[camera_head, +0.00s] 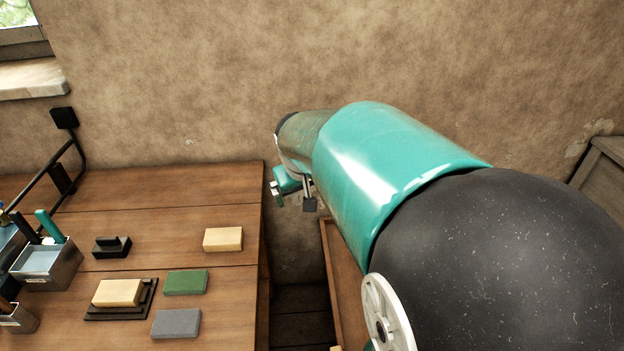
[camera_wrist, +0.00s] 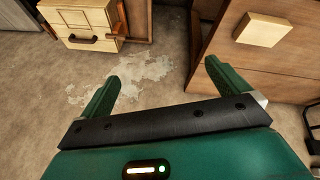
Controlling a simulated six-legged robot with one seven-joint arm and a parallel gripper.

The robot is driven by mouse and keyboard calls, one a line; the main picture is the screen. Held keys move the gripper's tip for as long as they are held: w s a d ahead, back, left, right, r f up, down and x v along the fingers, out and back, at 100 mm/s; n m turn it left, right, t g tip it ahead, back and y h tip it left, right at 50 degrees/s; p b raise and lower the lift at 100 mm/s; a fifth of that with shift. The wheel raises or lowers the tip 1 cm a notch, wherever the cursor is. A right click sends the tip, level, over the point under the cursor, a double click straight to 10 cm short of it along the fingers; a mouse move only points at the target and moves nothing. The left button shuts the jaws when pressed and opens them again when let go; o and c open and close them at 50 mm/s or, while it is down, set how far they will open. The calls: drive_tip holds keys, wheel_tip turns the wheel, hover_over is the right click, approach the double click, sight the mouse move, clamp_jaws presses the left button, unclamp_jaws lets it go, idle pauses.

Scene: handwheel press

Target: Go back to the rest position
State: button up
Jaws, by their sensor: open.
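My arm stretches across the right half of the head view toward the wall. My gripper (camera_head: 291,187) hangs at its far end, past the right edge of the wooden table and above its top. In the wrist view the two green fingers of my gripper (camera_wrist: 165,85) stand wide apart with nothing between them. The gripper touches nothing that I can see. Part of it is hidden behind the arm in the head view.
A cream block (camera_head: 223,239) lies near the right edge of the table (camera_head: 160,190). A green block (camera_head: 186,282), a grey block (camera_head: 176,323) and another cream block (camera_head: 117,293) on a dark base lie nearer. A metal pen box (camera_head: 47,264) stands left.

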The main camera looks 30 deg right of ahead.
drive_tip(key=w+d+f+m, duration=0.2)
drive_tip(key=d+f, duration=0.6)
drive_tip(key=d, duration=0.5)
drive_tip(key=w+d+f+m, duration=0.2)
drive_tip(key=d+f, duration=0.6)
drive_tip(key=d, duration=0.6)
drive_tip(key=x, duration=0.9)
drive_tip(key=shift+a+f+y, duration=0.25)
drive_tip(key=shift+f+y, duration=0.15)
drive_tip(key=shift+f, duration=0.05)
drive_tip(key=v, duration=1)
drive_tip(key=shift+s, duration=0.1)
